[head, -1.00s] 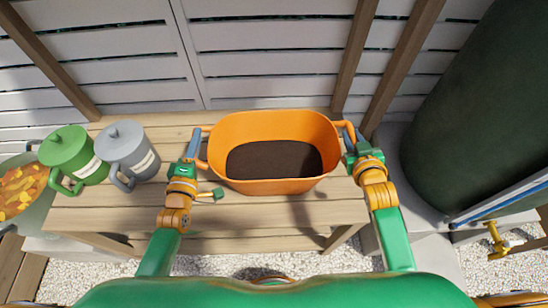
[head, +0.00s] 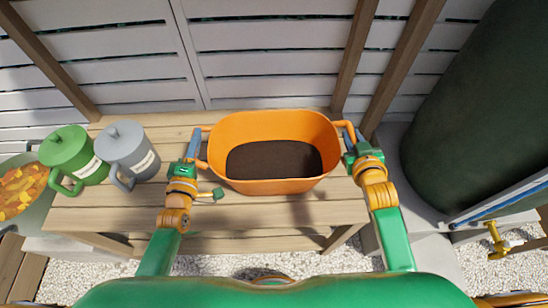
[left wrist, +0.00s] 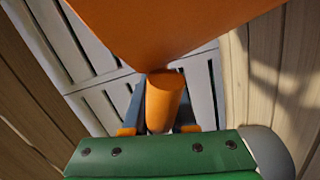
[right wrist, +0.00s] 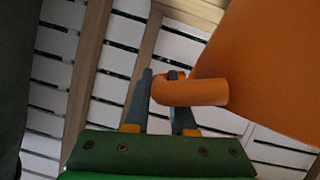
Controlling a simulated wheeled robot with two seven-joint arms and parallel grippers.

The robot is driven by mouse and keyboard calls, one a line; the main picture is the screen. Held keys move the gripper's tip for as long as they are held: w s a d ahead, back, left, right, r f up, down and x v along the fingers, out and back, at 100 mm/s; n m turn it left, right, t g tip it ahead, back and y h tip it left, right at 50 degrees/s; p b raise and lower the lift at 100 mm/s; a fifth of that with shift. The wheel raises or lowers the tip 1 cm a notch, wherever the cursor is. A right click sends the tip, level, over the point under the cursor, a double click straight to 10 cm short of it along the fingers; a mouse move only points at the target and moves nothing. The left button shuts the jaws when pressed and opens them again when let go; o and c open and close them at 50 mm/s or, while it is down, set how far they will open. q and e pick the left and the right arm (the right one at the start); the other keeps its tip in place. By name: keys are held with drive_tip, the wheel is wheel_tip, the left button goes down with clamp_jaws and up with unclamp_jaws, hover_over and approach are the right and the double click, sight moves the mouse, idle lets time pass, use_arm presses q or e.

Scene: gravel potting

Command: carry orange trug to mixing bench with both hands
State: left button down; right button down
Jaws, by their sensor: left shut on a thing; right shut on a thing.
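The orange trug (head: 275,186) holds dark soil and is over the wooden bench (head: 80,219), roughly level. Whether its base touches the bench is hard to tell. My left gripper (head: 195,140) is shut on the trug's left handle, which shows between the fingers in the left wrist view (left wrist: 163,103). My right gripper (head: 350,140) is shut on the right handle; in the right wrist view the handle (right wrist: 190,92) passes between the fingers. The trug's underside is hidden in the head view.
A green lidded can (head: 70,155) and a grey lidded can (head: 127,152) stand on the bench at left. A tub of orange leaves (head: 22,192) is at far left. A big dark green barrel (head: 470,110) with a brass tap (head: 497,240) is at right. A slatted wall (head: 270,60) is behind.

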idle(0.5)
